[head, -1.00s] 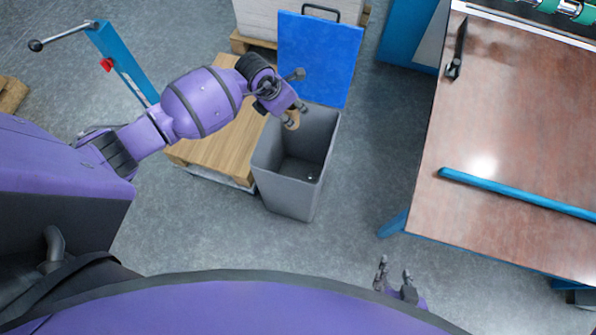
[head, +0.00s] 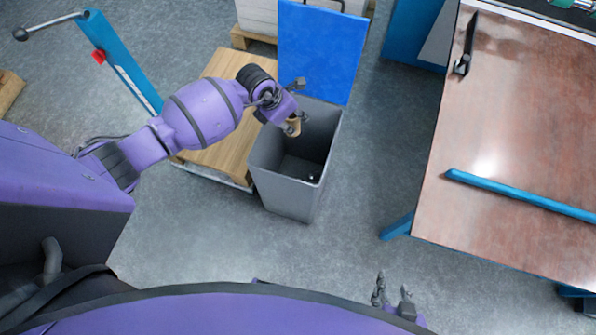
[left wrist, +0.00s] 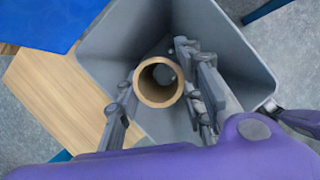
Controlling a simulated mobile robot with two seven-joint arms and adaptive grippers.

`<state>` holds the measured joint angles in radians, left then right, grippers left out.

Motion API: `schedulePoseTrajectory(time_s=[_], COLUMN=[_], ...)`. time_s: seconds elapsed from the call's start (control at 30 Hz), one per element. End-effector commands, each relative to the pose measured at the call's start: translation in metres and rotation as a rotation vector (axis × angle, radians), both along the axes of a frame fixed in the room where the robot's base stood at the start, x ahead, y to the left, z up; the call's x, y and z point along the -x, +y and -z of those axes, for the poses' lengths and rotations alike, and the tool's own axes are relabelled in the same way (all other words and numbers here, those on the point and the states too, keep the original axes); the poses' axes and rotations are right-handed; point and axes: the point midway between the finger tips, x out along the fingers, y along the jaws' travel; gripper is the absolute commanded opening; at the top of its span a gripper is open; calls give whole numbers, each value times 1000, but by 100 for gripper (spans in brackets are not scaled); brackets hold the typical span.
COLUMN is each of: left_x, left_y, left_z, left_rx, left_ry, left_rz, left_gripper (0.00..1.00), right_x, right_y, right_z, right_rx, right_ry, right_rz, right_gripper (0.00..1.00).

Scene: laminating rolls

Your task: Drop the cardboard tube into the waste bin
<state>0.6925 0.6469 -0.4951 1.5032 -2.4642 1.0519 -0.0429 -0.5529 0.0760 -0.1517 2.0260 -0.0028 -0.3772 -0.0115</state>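The cardboard tube (head: 294,127) is a short brown hollow roll held in my left gripper (head: 292,122). In the left wrist view the tube (left wrist: 141,92) appears end-on, with a finger against each side of it. The grey waste bin (head: 290,202) stands open on the floor, and the tube is over its opening, towards the back left rim. In the left wrist view the bin's walls (left wrist: 240,62) surround the tube. My right gripper (head: 392,291) is low at the bottom of the head view, its fingers apart and empty.
A blue lid (head: 322,48) stands upright behind the bin. A brown-topped table (head: 510,150) with a blue bar is at right. Floor between bin and table is clear.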

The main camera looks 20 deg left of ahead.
Motion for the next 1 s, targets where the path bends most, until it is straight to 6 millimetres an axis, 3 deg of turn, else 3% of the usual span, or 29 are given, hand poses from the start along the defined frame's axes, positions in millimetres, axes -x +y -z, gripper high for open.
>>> schedulePoseTrajectory(time_s=[0.13, 0.53, 1.0], left_x=[0, 2, 31], left_y=[0, 3, 22], left_z=[0, -7, -91], left_rx=[0, -1, -2], left_ry=[0, -1, -2], left_rz=[0, 1, 2], left_gripper=[55, 55, 55], right_x=[-1, 2, 2], right_y=[0, 0, 0], right_z=[-1, 3, 2], right_rx=[-1, -1, -1], right_ry=[-3, 5, 4], right_rz=[1, 3, 2], right_gripper=[40, 40, 40])
